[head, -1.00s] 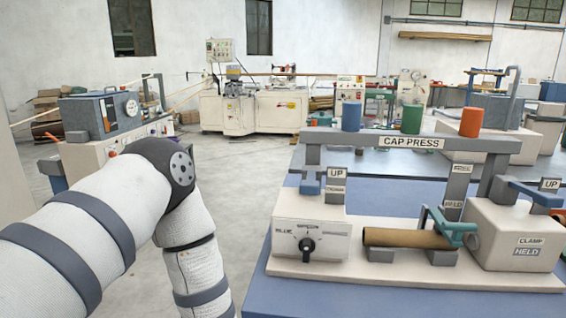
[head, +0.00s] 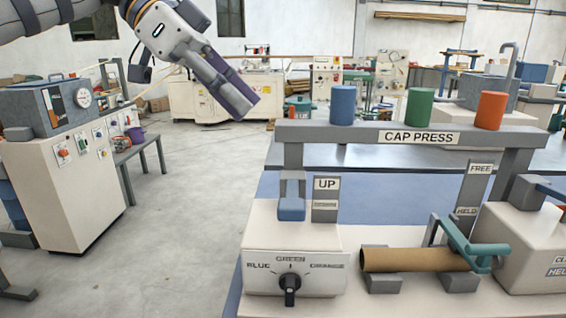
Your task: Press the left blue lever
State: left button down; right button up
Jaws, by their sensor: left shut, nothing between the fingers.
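The left blue lever (head: 291,208) is a short grey arm with a blue end, on top of the white dial box at the left of the cap press (head: 330,133). A sign reading UP (head: 326,184) stands just to its right. My left gripper (head: 243,108) comes in from the upper left, tilted down to the right. It is shut and empty, up and to the left of the lever in the picture, and apart from it. My right gripper is out of view.
The dial box has a black knob (head: 290,289). A brown tube (head: 415,260) lies on supports under a teal clamp handle (head: 478,252). Blue (head: 342,105), green (head: 420,106) and orange (head: 491,110) cylinders stand on the press's crossbar. Open floor lies left of the bench.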

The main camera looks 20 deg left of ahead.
pick_arm(q)
jog(key=shift+s+r, duration=0.1)
jog(key=shift+r, duration=0.05)
jog(key=shift+s, duration=0.15)
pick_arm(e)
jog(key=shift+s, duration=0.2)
pick_arm(q)
send_over(288, 202)
jog(key=f, duration=0.7)
jog(key=shift+w+f, duration=0.2)
notch_tip(288, 202, down, 2)
jog(key=shift+s+f, duration=0.15)
jog(key=shift+f, duration=0.05)
jog(key=shift+s+f, duration=0.1)
jog(key=shift+f, duration=0.55)
